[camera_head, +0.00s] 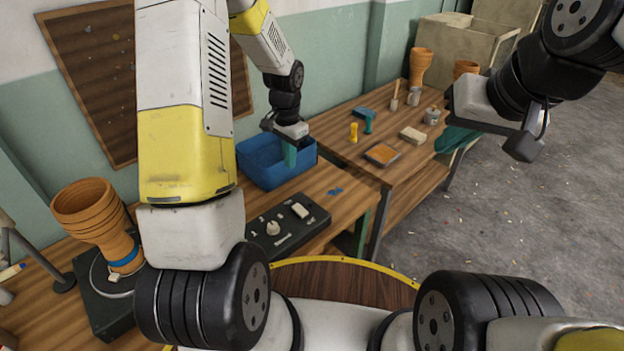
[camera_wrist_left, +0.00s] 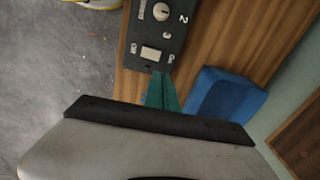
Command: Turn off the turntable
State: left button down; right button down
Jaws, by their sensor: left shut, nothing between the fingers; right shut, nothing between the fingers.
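The black control panel (camera_head: 278,228) lies on the near wooden table, with a round knob (camera_head: 273,228) and a pale rocker switch (camera_head: 299,210). The left wrist view shows the switch (camera_wrist_left: 151,53) between OFF and ON labels, and the knob (camera_wrist_left: 161,11). The turntable (camera_head: 100,300) is at the left, with an orange goblet drum (camera_head: 105,225) standing on it. My left gripper (camera_head: 289,160) is shut and empty, its teal fingers (camera_wrist_left: 161,90) pointing toward the panel's switch end without visible contact. My right gripper (camera_head: 455,139) is shut and empty, out at the right.
A blue bin (camera_head: 262,178) stands behind the panel, close to my left gripper. A second table (camera_head: 345,150) holds a drill (camera_head: 369,121), an orange tray (camera_head: 382,154), a block (camera_head: 412,135) and a goblet drum (camera_head: 421,67). Open floor (camera_head: 500,220) lies to the right.

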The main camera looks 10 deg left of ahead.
pick_arm(q)
jog(key=f, duration=0.2)
jog(key=d+f, duration=0.1)
jog(key=shift+w, duration=0.4)
jog(key=shift+s+d+r, duration=0.3)
jog(key=shift+s+d, duration=0.15)
jog(key=shift+d, duration=0.1)
notch_tip(320, 180, up, 14)
jog(key=s+d, duration=0.1)
jog(key=shift+d, duration=0.25)
jog(key=shift+s, duration=0.15)
